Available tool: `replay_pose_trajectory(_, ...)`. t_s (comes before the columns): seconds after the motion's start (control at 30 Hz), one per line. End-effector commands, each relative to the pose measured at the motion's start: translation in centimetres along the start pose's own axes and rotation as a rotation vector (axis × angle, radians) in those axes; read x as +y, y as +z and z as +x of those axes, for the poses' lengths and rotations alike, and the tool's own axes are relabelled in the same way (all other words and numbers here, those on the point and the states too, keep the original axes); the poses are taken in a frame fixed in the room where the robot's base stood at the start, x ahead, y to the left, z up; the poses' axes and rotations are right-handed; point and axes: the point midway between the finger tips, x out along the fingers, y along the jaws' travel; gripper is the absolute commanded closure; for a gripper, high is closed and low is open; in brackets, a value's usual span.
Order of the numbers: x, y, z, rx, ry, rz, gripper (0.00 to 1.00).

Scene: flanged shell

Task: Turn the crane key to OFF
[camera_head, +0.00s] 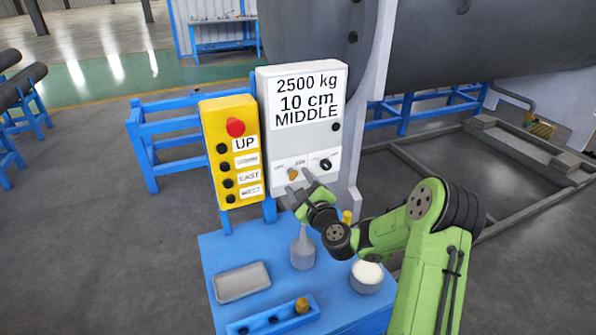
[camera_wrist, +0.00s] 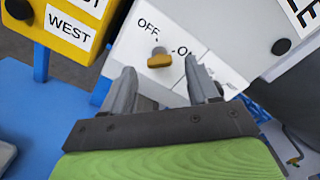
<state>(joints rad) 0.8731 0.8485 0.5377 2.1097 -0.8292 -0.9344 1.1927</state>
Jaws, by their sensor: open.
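The crane key (camera_head: 293,173) is a small brass-coloured key on the lower panel of the white control box (camera_head: 300,130). In the wrist view the key (camera_wrist: 159,60) sits between the printed words OFF and ON, its flat head lying nearly level in the picture. I cannot tell for sure which word it points to. My gripper (camera_head: 300,188) is in front of that panel. In the wrist view my gripper (camera_wrist: 160,70) is open, one grey finger on each side of the key, with gaps visible between them. The fingers do not hold it.
A yellow pendant (camera_head: 230,150) with a red button and UP and WEST labels hangs left of the box. A black knob (camera_head: 326,164) is right of the key. Below, a blue table (camera_head: 225,250) carries a grey tray (camera_head: 241,281), a bottle (camera_head: 302,250) and a white-filled bowl (camera_head: 366,277).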

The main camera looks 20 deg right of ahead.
Motion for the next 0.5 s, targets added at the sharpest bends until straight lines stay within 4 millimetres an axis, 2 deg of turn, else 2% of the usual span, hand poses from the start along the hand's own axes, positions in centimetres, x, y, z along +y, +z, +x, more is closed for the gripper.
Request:
replay_pose_trajectory(0.13, -0.04, 0.04, 1.49, 0.0, 0.0, 0.001, 0.4)
replay_pose_trajectory(0.37, 0.08, -0.11, 1.65, 0.001, 0.0, 0.001, 0.4)
replay_pose_trajectory(0.4, 0.08, -0.11, 1.64, 0.001, 0.0, 0.001, 0.42)
replay_pose_trajectory(0.5, 0.07, -0.11, 1.63, 0.001, 0.0, 0.001, 0.57)
